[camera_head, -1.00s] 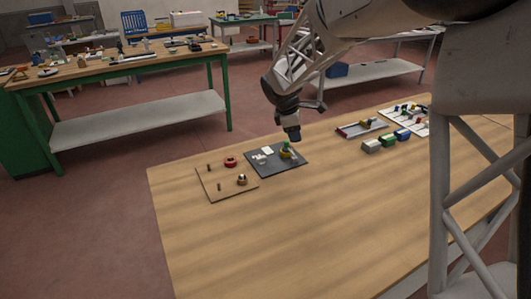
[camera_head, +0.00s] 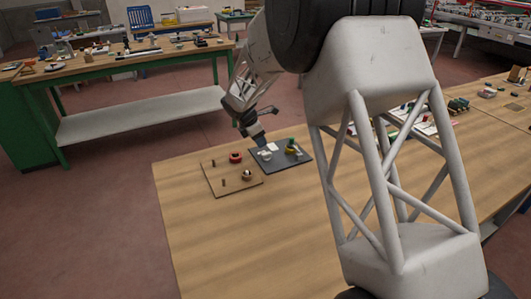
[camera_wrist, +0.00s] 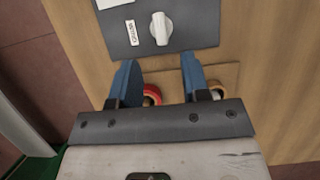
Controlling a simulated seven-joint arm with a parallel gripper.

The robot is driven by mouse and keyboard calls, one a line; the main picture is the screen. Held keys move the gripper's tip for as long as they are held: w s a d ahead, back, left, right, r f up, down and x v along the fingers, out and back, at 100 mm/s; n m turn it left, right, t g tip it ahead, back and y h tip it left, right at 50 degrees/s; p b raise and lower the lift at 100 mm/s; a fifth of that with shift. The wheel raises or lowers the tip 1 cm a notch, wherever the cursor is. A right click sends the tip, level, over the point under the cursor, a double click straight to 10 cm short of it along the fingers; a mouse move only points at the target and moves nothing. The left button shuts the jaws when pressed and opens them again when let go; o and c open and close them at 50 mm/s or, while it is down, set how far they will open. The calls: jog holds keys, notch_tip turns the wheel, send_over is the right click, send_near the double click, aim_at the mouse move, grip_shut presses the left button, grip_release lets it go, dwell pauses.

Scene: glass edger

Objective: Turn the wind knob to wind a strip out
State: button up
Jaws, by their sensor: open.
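A dark plate (camera_head: 303,163) lies on the wooden table and also shows in the wrist view (camera_wrist: 203,28). It carries a white knob (camera_wrist: 160,28) with a raised grip bar, and a white label (camera_wrist: 131,33) beside it whose lettering I cannot read surely. A yellow and green part (camera_head: 291,148) stands at the plate's right in the head view. My gripper (camera_wrist: 158,62) is open and empty, with blue fingers. In the wrist view the knob lies just beyond the fingertips, between their lines and apart from them. In the head view my gripper (camera_head: 259,142) is above the plate's left part.
A brown board (camera_head: 233,188) beside the plate carries a red ring (camera_head: 236,157), a brass-coloured ring (camera_head: 248,174) and short pegs. The front of the table (camera_head: 240,235) is clear. A green-legged bench (camera_head: 130,65) stands behind, across the floor.

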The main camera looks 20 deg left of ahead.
aim_at(266, 153)
jog(key=shift+f, duration=0.1)
jog(key=shift+x, duration=3.8)
grip_shut()
